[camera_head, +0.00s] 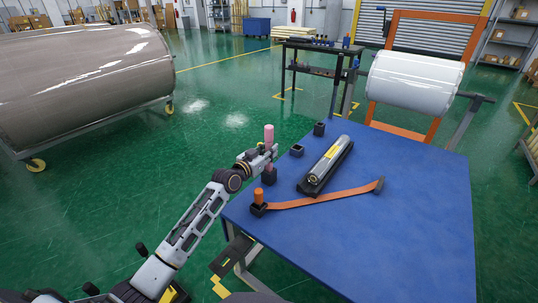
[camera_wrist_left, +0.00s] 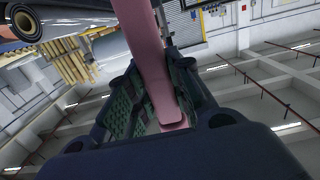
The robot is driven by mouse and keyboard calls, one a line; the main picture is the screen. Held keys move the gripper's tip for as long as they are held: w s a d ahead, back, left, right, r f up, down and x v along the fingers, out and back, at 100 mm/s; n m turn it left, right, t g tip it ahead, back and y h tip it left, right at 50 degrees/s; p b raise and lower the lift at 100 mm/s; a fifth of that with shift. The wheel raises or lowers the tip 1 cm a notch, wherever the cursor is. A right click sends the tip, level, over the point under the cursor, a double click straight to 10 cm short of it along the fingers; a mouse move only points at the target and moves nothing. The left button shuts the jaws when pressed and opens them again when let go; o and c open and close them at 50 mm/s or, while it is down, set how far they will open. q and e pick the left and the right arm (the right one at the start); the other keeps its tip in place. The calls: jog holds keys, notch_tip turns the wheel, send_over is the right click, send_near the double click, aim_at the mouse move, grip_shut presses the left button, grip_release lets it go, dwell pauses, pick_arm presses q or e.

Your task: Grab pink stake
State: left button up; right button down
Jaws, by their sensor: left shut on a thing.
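The pink stake (camera_head: 268,134) stands upright at the left edge of the blue table (camera_head: 400,220). My left gripper (camera_head: 266,154) is shut around the middle of it, and its top sticks up above the fingers. Its lower end is close to a small black block (camera_head: 269,177); I cannot tell whether it still sits in it. In the left wrist view the pink stake (camera_wrist_left: 150,60) runs down between the two fingers of the left gripper (camera_wrist_left: 158,95). My right gripper is not in view.
An orange stake (camera_head: 258,196) stands in a black block beside an orange strap (camera_head: 325,199). A wrapped roll (camera_head: 328,160) lies in a black cradle. Two black blocks (camera_head: 319,129) stand further back. The table's right side is clear.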

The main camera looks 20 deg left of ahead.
aim_at(266, 129)
pick_arm(q)
jog(key=shift+r, duration=0.1)
grip_shut()
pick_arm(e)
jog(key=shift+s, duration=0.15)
